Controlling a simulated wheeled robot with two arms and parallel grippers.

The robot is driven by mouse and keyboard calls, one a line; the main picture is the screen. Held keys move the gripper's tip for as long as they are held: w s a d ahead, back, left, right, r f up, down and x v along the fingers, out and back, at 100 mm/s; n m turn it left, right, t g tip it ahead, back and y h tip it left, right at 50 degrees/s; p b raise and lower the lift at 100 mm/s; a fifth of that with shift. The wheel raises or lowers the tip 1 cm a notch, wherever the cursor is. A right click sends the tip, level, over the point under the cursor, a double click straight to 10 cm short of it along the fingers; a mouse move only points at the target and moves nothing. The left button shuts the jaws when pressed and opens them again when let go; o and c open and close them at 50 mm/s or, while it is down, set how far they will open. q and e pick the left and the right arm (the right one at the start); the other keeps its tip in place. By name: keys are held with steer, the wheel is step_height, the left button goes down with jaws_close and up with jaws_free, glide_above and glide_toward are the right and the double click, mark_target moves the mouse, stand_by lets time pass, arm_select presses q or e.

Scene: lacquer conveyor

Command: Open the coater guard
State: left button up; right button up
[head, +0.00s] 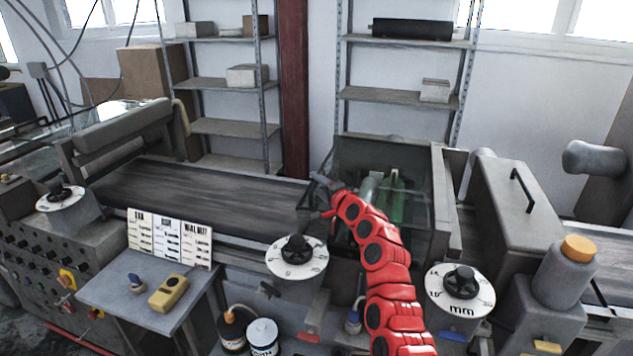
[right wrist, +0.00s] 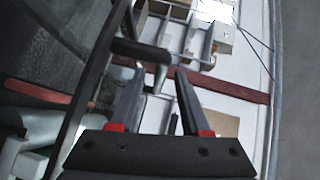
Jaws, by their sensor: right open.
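The coater guard (head: 352,158) is a clear, dark-edged cover over the coater, right of the belt in the head view. It looks lowered, with a pale roller and a green roller showing through it. My red right arm reaches up in front of it. My right gripper (head: 322,198) is at the guard's left edge, small and partly hidden. In the right wrist view my right gripper (right wrist: 160,78) is open, its fingers apart. A dark bar handle (right wrist: 140,50) is at the fingertips, its bent end reaching between them; I cannot tell whether they touch. My left gripper is not in view.
A dark belt (head: 200,197) runs left of the guard. Dial posts (head: 297,257) and (head: 460,287) stand in front. A grey hood (head: 517,195) with a black handle is to the right. A small table (head: 150,300) holds a yellow control box. Shelves stand behind.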

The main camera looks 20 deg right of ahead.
steer(key=shift+w+f, duration=0.25)
steer(key=shift+w, duration=0.55)
jaws_close()
stand_by(1.0)
